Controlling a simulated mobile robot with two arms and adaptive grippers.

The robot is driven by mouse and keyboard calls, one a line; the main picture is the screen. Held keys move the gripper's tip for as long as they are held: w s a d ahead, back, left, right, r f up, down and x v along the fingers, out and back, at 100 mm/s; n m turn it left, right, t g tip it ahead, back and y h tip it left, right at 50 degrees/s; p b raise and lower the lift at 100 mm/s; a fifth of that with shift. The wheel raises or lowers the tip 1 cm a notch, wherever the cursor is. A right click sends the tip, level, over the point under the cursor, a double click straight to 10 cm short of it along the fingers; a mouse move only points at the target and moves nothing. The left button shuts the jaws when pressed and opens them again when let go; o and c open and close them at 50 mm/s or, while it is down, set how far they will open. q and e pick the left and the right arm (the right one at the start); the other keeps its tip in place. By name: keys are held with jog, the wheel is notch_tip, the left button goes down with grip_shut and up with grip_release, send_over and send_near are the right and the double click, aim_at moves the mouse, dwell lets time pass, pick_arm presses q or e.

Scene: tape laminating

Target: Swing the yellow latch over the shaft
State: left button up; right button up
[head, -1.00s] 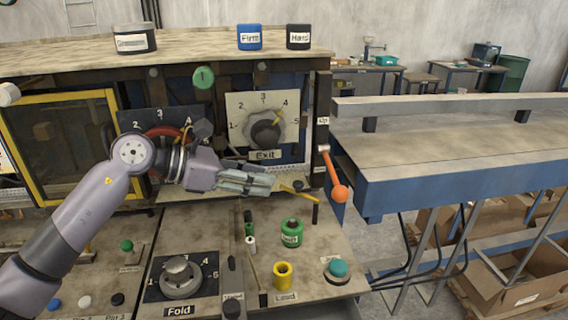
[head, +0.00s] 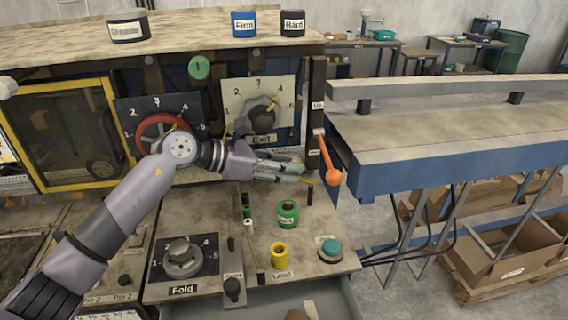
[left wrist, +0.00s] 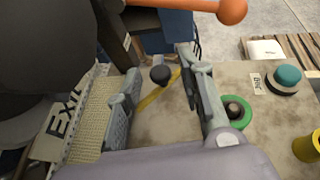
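The yellow latch (left wrist: 158,95) is a thin bar lying on the worn bench panel. A round black knob (left wrist: 159,74) stands at its far end in the left wrist view. My left gripper (left wrist: 160,66) is open, with one finger on each side of the latch and knob; I cannot tell whether either finger touches. In the head view my left gripper (head: 300,172) hides most of the latch, and only a small yellow piece (head: 305,183) shows at the fingertips. My right gripper is not in view.
An orange-knobbed lever (head: 333,176) hangs right of the fingertips. The Exit dial (head: 262,118) is behind the gripper.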

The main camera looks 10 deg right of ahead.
pick_arm(q)
grip_shut()
dwell(0.6)
